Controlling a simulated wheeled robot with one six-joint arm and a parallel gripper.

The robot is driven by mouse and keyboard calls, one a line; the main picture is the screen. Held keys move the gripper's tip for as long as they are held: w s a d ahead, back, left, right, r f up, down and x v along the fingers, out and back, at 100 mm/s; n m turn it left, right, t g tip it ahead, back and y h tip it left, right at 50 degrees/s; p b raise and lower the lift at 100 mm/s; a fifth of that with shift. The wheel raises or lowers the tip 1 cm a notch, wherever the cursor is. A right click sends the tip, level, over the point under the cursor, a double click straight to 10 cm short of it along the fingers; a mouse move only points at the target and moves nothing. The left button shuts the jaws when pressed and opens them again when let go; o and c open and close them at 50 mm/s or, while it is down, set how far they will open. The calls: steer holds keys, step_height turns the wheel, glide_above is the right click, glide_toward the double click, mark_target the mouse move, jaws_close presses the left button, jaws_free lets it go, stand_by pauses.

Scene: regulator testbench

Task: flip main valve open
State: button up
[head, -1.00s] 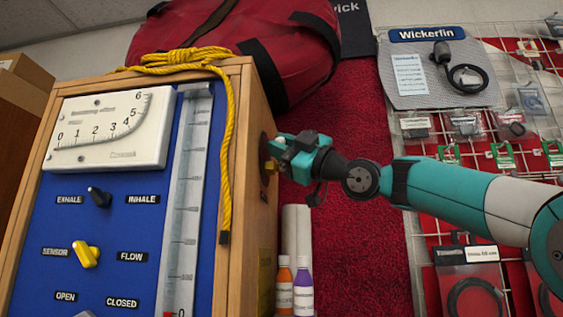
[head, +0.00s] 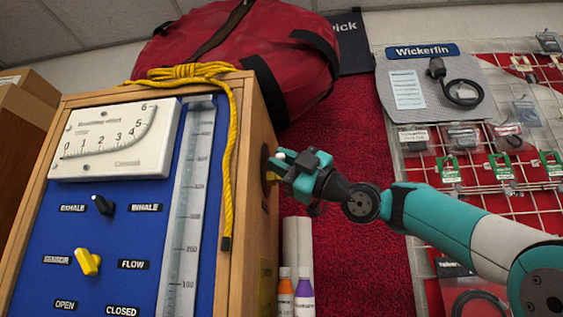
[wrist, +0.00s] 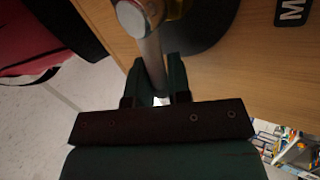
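The main valve sits on the right side of the wooden cabinet (head: 262,235). In the head view only a dark round base and a small yellow part (head: 272,177) of it show beside my gripper (head: 291,170). In the wrist view its metal handle (wrist: 152,58), with a round silver end, runs between the fingers of my gripper (wrist: 161,82). The fingers are close together, one on each side of the bar, and appear to hold it. A dark round plate (wrist: 200,35) lies behind the handle, against the wood. A black label starting with "M" (wrist: 292,12) is partly cut off.
The blue front panel (head: 60,235) has a yellow knob (head: 87,262), a black knob (head: 103,204) and a gauge (head: 115,140). A yellow rope (head: 229,180) hangs at the corner. Two bottles (head: 304,295) stand below my gripper. A hanging rack (head: 480,185) is at right.

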steer(key=o, duration=0.4)
steer(key=shift+c, duration=0.2)
steer(key=b+v, duration=0.8)
steer(key=v, duration=0.9)
steer(key=shift+d+b, duration=0.25)
steer(key=shift+b, duration=0.15)
steer(key=shift+s, duration=0.15)
